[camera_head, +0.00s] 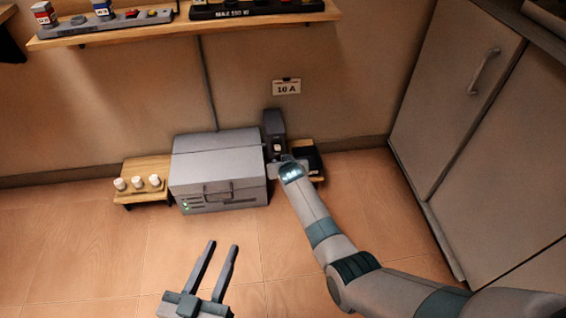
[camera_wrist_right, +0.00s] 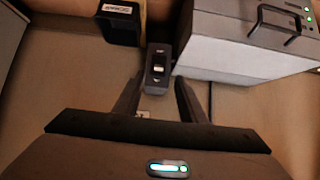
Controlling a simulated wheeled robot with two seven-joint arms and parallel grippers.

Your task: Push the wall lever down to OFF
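The wall lever (camera_head: 277,147) is a small pale handle on a dark upright housing (camera_head: 274,122), low on the wall beside a grey metal box. In the right wrist view the lever (camera_wrist_right: 158,68) and its housing (camera_wrist_right: 157,52) lie ahead, between my right fingertips. My right gripper (camera_wrist_right: 159,79) is open and empty; contact with the lever cannot be told. In the head view its fingers are mostly hidden by my right wrist, just below the housing. My left gripper (camera_head: 222,244) is open and empty above the floor, bottom centre.
The grey metal box (camera_head: 217,168) stands directly left of the housing. A low wooden stand with white knobs (camera_head: 138,183) is further left. A dark block (camera_head: 308,158) sits right of the housing. A "10 A" sign (camera_head: 286,87) hangs above. Grey cabinets (camera_head: 450,95) are at right.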

